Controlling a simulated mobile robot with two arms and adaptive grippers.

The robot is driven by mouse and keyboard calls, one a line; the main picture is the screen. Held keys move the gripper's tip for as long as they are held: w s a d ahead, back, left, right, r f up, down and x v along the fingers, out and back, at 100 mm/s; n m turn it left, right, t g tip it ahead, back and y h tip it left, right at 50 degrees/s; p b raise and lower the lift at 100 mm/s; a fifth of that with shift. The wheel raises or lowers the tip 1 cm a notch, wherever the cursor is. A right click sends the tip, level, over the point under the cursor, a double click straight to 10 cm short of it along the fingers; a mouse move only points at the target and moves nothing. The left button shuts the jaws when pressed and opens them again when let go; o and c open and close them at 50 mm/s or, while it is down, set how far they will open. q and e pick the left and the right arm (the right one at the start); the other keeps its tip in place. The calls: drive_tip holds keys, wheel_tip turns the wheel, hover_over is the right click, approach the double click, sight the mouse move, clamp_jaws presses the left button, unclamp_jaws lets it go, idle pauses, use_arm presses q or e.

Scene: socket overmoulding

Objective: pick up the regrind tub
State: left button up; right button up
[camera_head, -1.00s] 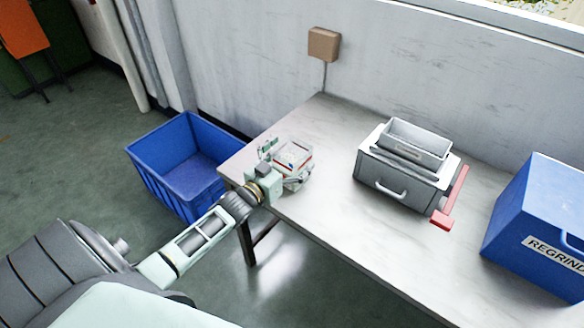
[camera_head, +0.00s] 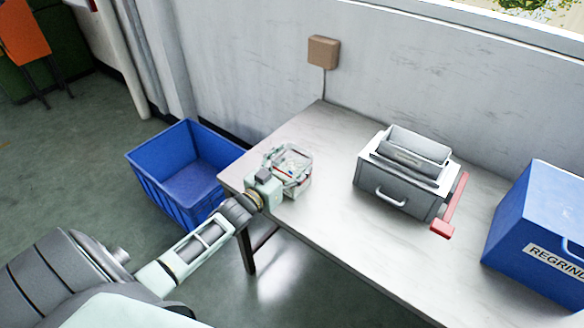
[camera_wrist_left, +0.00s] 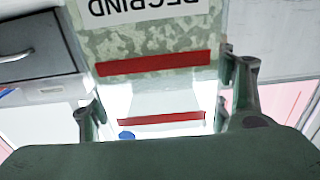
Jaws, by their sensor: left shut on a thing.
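The regrind tub (camera_head: 294,160) is a small clear tub with a red band, at the left end of the table. My left gripper (camera_head: 287,170) is shut on it, with fingers along its sides. In the left wrist view the tub (camera_wrist_left: 152,42) fills the middle, with red stripes and an upside-down REGRIND label. The left fingers (camera_wrist_left: 158,115) show on either side of it there. Whether the tub touches the table or is slightly raised is hard to tell. My right gripper is not in view.
A grey granulator-like box (camera_head: 398,190) with a drawer handle and red lever stands mid-table. A blue bin marked REGRIND (camera_head: 540,225) is at the right. An open blue crate (camera_head: 165,195) stands on the floor left of the table (camera_head: 320,215).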

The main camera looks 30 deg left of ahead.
use_arm(q)
drive_tip(key=s+d+r, duration=0.1)
drive_tip(key=d+r, duration=1)
drive_tip(key=d, duration=0.1)
drive_tip(key=s+d+r, duration=0.2)
drive_tip(key=s+d, duration=0.1)
drive_tip(key=s, duration=0.4)
drive_tip(key=s+d+r+y, duration=0.1)
drive_tip(key=s+d+r, duration=0.2)
drive_tip(key=s, duration=0.4)
drive_tip(key=shift+s+d+n, duration=0.3)
drive_tip(key=shift+s+n, duration=0.1)
